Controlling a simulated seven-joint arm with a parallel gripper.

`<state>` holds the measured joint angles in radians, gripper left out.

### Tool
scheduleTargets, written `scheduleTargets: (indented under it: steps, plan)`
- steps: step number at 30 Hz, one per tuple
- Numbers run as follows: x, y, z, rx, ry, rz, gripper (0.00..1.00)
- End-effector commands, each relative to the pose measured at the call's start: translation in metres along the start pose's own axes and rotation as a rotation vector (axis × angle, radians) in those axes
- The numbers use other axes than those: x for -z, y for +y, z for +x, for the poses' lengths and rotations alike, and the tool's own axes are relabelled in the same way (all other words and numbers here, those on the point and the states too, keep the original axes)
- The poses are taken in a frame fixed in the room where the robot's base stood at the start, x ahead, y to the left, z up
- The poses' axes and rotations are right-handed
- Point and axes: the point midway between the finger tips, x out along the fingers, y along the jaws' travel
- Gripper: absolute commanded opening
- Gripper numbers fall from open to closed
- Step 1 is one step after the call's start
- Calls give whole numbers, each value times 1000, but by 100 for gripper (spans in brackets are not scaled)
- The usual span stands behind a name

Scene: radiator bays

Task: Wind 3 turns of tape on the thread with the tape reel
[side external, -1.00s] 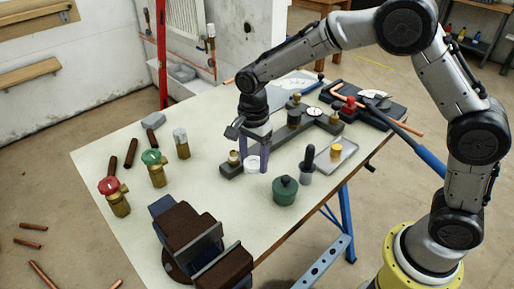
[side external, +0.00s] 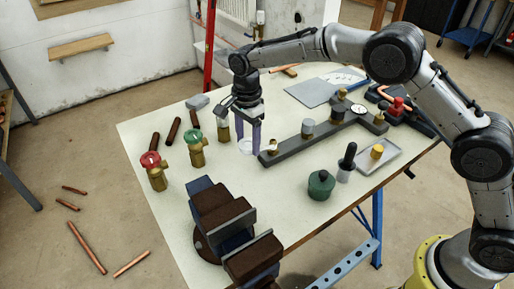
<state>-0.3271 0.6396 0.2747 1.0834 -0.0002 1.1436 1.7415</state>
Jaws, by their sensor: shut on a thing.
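My gripper (side external: 248,142) has two purple fingers pointing down, shut on the white tape reel (side external: 246,147). The reel is low over the bench, just left of the dark bar's left end. A brass threaded fitting (side external: 272,146) stands upright on that end of the dark bar (side external: 298,147), right beside the reel. A pale patch shows at the fitting; I cannot tell how much tape is on the thread. The reel is partly hidden by the fingers.
Two valves, one with a red handle (side external: 150,160) and one green (side external: 193,136), stand to the left. A vise (side external: 228,222) is at the front. A green pot (side external: 321,185) and a metal tray (side external: 380,158) are to the right.

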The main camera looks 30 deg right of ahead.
Motion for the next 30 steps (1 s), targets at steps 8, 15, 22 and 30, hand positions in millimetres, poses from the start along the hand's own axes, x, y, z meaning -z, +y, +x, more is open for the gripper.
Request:
scheduleTargets:
  steps: [8,15,22,30]
  plan:
    - [31,-27,0,0,0,3,32]
    - [65,-31,0,0,0,3,32]
    - [96,-20,-1,0,0,3,32]
    - [120,10,-1,-1,0,1,32]
